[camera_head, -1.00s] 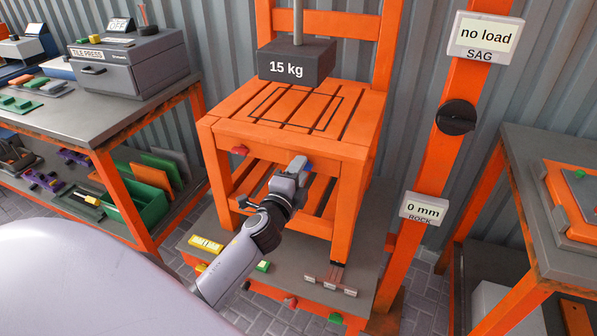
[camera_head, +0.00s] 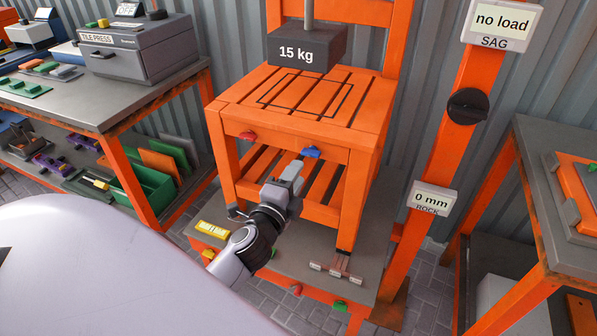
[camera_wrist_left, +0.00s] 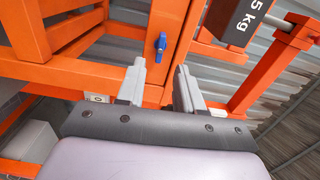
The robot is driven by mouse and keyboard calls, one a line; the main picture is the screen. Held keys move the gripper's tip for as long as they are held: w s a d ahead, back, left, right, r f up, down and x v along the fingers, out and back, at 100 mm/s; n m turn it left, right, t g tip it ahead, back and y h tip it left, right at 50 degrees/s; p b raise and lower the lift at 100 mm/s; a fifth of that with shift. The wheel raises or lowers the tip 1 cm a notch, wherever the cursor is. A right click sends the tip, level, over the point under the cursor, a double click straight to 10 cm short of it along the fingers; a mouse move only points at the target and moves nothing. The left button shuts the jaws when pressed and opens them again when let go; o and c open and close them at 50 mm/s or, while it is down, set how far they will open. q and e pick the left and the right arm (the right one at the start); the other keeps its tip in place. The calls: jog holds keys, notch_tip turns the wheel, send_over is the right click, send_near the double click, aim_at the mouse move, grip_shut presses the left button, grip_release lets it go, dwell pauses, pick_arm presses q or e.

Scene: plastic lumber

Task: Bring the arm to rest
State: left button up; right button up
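My left arm reaches in from the lower left in the head view. Its gripper (camera_head: 292,174) is in front of the orange slatted chair (camera_head: 224,160), a little below the blue knob (camera_head: 311,152) on its front rail. In the left wrist view the two grey fingers (camera_wrist_left: 160,78) stand apart with nothing between them. The blue knob (camera_wrist_left: 162,43) lies beyond the fingertips, apart from them. My right gripper is in neither view.
A red knob (camera_head: 248,135) sits on the same rail. A 15 kg weight (camera_head: 306,48) hangs above the seat. An orange post (camera_head: 418,160) with display signs stands right. A bench with a tile press (camera_head: 140,50) is left, another bench (camera_head: 560,130) right.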

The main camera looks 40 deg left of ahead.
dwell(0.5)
pick_arm(q)
jog(key=s+d+f+n+g+h, duration=0.3)
jog(key=s+d+f+n, duration=0.3)
jog(key=s+f, duration=0.2)
jog(key=s+d+f+n+g+h+p, duration=0.1)
jog(key=s+d+f+n+g+h, duration=0.2)
jog(key=s+d+f+n, duration=0.3)
jog(key=s+f+g, duration=0.1)
jog(key=s+f, duration=0.1)
jog(key=s, duration=0.3)
jog(key=shift+d+f+p, duration=0.3)
jog(key=shift+d+f, duration=0.05)
jog(key=shift+f, duration=0.05)
